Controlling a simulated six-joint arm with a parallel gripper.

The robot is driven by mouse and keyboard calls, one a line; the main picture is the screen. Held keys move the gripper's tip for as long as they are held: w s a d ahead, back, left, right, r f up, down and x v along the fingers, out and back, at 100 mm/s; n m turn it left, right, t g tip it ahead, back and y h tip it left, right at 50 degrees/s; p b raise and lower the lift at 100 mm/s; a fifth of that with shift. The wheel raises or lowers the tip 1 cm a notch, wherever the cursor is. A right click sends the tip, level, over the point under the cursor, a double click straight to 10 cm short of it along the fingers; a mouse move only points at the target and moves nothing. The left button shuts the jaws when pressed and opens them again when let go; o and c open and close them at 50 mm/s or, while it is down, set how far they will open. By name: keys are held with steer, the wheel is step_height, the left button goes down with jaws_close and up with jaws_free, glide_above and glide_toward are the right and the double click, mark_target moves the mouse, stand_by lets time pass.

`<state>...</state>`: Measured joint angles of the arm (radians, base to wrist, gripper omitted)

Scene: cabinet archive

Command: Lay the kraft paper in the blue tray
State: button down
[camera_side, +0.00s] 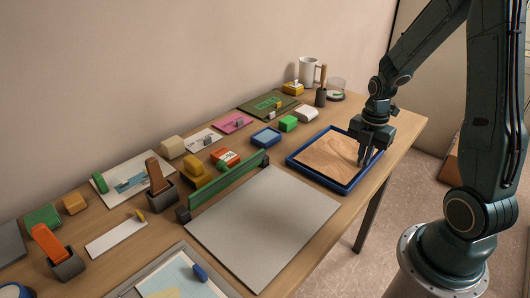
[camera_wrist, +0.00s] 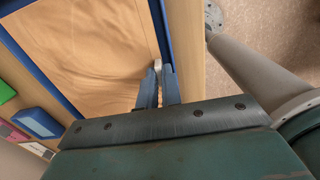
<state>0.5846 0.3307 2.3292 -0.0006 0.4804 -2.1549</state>
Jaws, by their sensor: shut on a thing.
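The kraft paper (camera_side: 330,154) is a tan, slightly wrinkled sheet. It lies within the dark blue rim of the blue tray (camera_side: 312,177) at the right end of the table. In the wrist view the paper (camera_wrist: 90,45) fills the upper left, with the tray's blue wall (camera_wrist: 163,35) along its right side. My gripper (camera_side: 365,161) points down at the right part of the tray, inside the rim. In the wrist view its fingers (camera_wrist: 159,80) are close together on the paper's edge next to that wall. The pinched edge is mostly hidden by the fingers.
A large grey board (camera_side: 265,225) lies left of the tray, with a long green bar (camera_side: 228,184) along its back edge. A small blue dish (camera_side: 266,138), a green block (camera_side: 288,123) and a white rounded object (camera_side: 307,114) stand behind the tray. The table's front edge is close.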

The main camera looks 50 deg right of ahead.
steer(key=shift+f, duration=0.35)
steer(key=c, duration=1.5)
jaws_free()
steer(key=shift+s, duration=0.1)
steer(key=shift+s, duration=0.1)
steer(key=shift+c, duration=1.1)
